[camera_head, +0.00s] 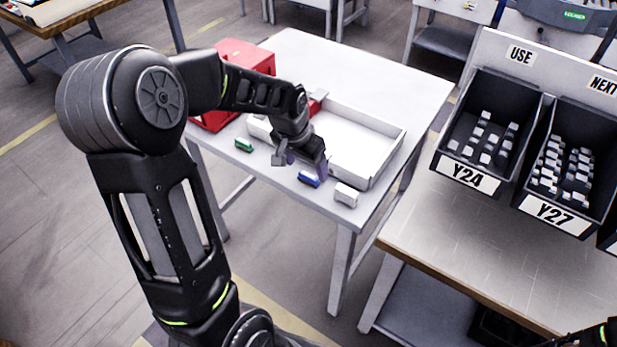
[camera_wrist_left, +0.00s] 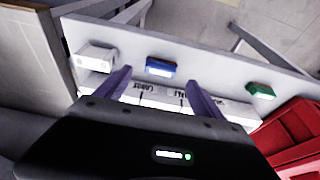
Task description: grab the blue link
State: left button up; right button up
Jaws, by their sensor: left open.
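The blue link (camera_head: 309,179) is a small block lying on the white table (camera_head: 290,50) near its front edge, in front of a white tray. It also shows in the left wrist view (camera_wrist_left: 160,68), ahead of the fingertips. My left gripper (camera_head: 305,165) is open and empty above the table, close to the blue link. In the left wrist view its two purple fingers (camera_wrist_left: 156,85) are spread, with the blue link between their lines and apart from them. My right gripper cannot be seen; only a bit of dark arm shows at the bottom right of the head view.
A green link (camera_head: 244,145) lies left of the blue one and a white link (camera_head: 346,195) lies right. The white tray (camera_head: 385,125) stands behind. A red bin (camera_head: 245,58) stands at the table's left. Black bins Y24 (camera_head: 465,172) and Y27 (camera_head: 553,215) stand on the right bench.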

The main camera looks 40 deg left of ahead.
aim_at(308, 175)
pick_arm(q)
jog(key=x, duration=0.4)
jog(key=shift+s+a, duration=0.1)
dwell(0.4)
jog(key=c, duration=1.4)
notch_tip(308, 175, up, 10)
dwell(0.5)
